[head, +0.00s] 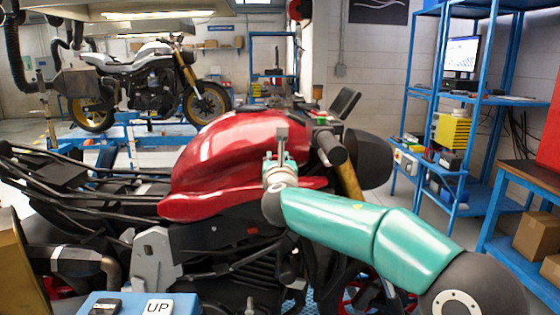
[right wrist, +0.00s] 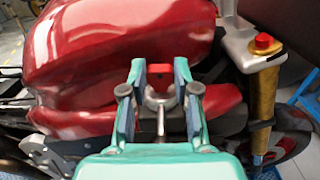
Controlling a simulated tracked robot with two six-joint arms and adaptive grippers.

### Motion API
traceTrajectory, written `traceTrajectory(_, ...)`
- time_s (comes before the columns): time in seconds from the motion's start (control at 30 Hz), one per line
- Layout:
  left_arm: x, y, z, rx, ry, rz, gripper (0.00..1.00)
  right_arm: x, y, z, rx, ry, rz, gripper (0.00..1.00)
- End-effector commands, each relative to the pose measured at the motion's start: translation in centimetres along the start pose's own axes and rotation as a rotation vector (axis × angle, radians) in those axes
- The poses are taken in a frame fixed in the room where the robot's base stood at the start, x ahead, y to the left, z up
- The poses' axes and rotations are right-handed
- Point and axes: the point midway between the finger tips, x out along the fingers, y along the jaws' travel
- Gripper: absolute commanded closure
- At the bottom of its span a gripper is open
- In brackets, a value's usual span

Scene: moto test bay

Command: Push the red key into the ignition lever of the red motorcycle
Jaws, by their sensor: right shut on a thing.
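The red motorcycle's red tank (head: 235,150) fills the middle of the head view and also shows in the right wrist view (right wrist: 110,50). My right gripper (head: 281,160) is beside the tank's front end, with its arm reaching in from the right. In the right wrist view my right gripper (right wrist: 160,80) is shut on the red key (right wrist: 160,69), whose small red part shows between the fingertips. I cannot clearly make out the ignition lever. My left gripper is not in view.
A black handlebar grip (head: 330,148) stands close to the right of my right gripper. A gold fork tube (right wrist: 263,95) with a red cap (right wrist: 263,42) is to the right in the wrist view. Blue shelving (head: 408,100) stands at the right; a white motorcycle (head: 150,75) is behind.

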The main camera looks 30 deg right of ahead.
Motion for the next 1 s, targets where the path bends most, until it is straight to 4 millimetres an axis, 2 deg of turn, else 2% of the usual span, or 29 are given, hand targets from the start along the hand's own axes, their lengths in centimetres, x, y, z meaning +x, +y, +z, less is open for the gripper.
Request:
traceTrajectory(0.07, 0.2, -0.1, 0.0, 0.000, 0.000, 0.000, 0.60, 0.0, 0.0, -0.2, 0.000, 0.000, 0.000, 0.96)
traceTrajectory(0.1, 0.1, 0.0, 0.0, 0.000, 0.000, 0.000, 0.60, 0.0, 0.0, -0.1, 0.000, -0.001, 0.000, 0.63)
traceTrajectory(0.23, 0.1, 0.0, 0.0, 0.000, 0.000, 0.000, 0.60, 0.0, 0.0, -0.1, 0.000, 0.000, 0.000, 0.42)
traceTrajectory(0.67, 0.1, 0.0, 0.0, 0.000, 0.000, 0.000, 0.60, -0.5, 0.0, 0.0, 0.000, -0.001, 0.001, 0.41)
traceTrajectory(0.87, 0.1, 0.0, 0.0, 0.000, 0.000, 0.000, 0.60, -3.1, 0.0, 0.0, 0.001, -0.001, 0.003, 0.41)
traceTrajectory(1.0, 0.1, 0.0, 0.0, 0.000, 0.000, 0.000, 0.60, -6.1, 0.0, 0.0, 0.001, -0.002, 0.004, 0.41)
